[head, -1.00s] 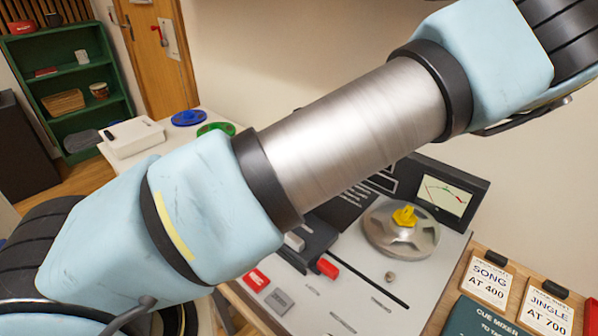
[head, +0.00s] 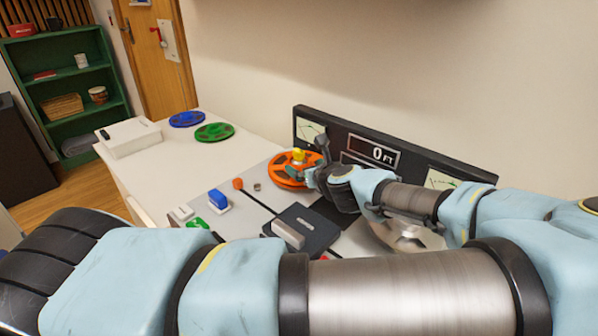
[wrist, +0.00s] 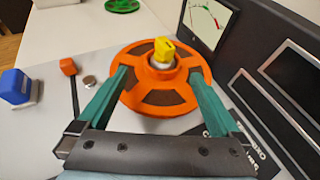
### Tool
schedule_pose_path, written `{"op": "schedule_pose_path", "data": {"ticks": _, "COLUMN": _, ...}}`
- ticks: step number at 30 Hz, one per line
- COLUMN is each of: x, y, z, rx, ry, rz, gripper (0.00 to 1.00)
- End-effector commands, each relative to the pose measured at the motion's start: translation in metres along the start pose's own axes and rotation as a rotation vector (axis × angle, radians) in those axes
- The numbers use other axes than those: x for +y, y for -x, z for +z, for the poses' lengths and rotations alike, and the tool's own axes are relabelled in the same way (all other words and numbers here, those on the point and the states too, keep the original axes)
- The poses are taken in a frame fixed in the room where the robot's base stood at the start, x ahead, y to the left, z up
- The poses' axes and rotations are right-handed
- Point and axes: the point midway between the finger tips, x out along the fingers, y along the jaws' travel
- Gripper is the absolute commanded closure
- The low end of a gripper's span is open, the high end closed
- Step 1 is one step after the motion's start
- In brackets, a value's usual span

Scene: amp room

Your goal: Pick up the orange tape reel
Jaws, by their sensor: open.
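The orange tape reel (head: 285,170) sits on the left spindle of the tape machine, with a yellow knob (head: 299,156) at its centre. In the wrist view the orange tape reel (wrist: 145,102) fills the middle, and the yellow knob (wrist: 163,52) stands up from its hub. My gripper (head: 303,170) is at the reel's right side in the head view. In the wrist view my gripper (wrist: 158,80) has its two green fingers spread wide over the reel, one on each side of the hub. Nothing is between them but the view of the reel; whether they touch it I cannot tell.
Blue (head: 187,118) and green (head: 214,132) reels lie on the white table beside a white box (head: 130,137). A meter panel (head: 390,153) rises behind the machine. A blue knob (wrist: 16,86) and an orange-tipped lever (wrist: 68,66) stand left of the reel.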

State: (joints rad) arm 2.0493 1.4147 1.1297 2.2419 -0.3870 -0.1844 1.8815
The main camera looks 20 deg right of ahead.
Motion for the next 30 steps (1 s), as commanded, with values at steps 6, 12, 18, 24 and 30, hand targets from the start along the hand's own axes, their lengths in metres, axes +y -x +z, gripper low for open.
{"op": "schedule_pose_path", "data": {"ticks": 6, "x": 0.000, "y": -0.014, "z": 0.002, "rx": 0.001, "ry": 0.001, "rz": 0.000, "gripper": 0.00}}
{"op": "schedule_pose_path", "data": {"ticks": 12, "x": -0.004, "y": -0.040, "z": 0.007, "rx": 0.001, "ry": 0.002, "rz": 0.002, "gripper": 0.00}}
{"op": "schedule_pose_path", "data": {"ticks": 18, "x": -0.005, "y": -0.061, "z": 0.004, "rx": 0.001, "ry": 0.001, "rz": 0.000, "gripper": 0.00}}
{"op": "schedule_pose_path", "data": {"ticks": 24, "x": -0.005, "y": -0.062, "z": 0.002, "rx": 0.001, "ry": 0.000, "rz": -0.001, "gripper": 0.00}}
{"op": "schedule_pose_path", "data": {"ticks": 30, "x": -0.005, "y": -0.062, "z": 0.002, "rx": 0.001, "ry": 0.001, "rz": -0.001, "gripper": 0.17}}
